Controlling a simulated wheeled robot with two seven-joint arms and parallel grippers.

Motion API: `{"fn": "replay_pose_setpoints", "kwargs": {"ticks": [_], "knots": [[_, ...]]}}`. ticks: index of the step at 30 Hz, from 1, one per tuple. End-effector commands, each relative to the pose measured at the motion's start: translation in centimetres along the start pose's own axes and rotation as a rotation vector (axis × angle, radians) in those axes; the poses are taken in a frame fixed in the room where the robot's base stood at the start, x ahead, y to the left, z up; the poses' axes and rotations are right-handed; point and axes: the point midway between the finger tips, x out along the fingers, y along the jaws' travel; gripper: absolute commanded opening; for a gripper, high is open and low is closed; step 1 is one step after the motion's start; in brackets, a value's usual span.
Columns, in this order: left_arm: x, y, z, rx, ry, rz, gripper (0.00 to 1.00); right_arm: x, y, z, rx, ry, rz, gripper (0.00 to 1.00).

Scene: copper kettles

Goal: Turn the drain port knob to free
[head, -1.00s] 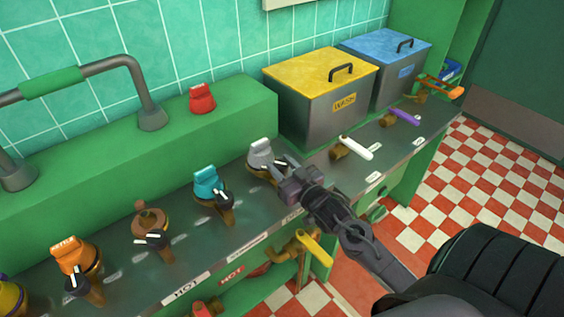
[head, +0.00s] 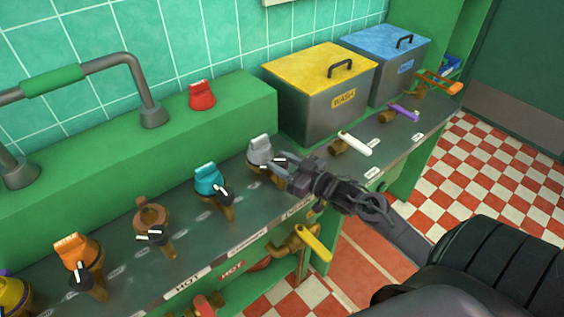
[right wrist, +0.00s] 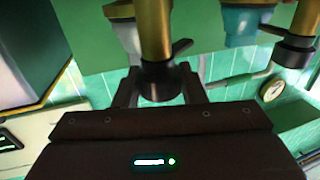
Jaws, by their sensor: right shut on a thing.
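A black knob (head: 269,161) with a white mark sits on a brass stem below a grey cap (head: 260,147), in the row on the dark counter front. My right gripper (head: 279,170) is shut on this black knob. In the right wrist view the fingers (right wrist: 160,88) stand on either side of the black knob (right wrist: 160,75), with the brass stem (right wrist: 154,30) above it. I cannot read the label under this knob, so I cannot tell its name. My left gripper is not in view.
Similar fittings with teal (head: 210,178), brown (head: 151,214) and orange (head: 77,248) tops stand to the left. A white lever (head: 355,143) and a purple lever (head: 405,113) are to the right. A yellow-lidded bin (head: 312,108) stands behind. A yellow-handled tap (head: 315,243) is below.

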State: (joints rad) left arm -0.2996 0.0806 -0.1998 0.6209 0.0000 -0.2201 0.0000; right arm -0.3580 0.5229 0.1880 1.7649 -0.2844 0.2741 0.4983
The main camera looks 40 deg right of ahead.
Motion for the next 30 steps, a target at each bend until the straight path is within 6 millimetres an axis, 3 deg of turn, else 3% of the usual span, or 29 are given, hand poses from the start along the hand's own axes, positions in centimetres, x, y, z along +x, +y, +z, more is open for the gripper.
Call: {"fn": "replay_pose_setpoints", "kwargs": {"ticks": [2,3,7,18,30], "knots": [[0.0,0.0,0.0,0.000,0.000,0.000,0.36,0.0,0.0,-0.1,-0.001,0.002,0.000,0.14],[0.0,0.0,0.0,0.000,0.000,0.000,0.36,0.0,0.0,-0.1,-0.001,0.002,0.000,0.41],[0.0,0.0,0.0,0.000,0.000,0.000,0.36,0.0,0.0,-0.1,-0.001,0.002,0.000,0.58],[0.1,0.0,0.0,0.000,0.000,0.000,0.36,-0.5,0.0,0.0,0.000,0.001,0.001,0.59],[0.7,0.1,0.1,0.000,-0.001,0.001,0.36,-6.4,0.0,0.2,0.000,-0.001,0.001,0.59]]}}
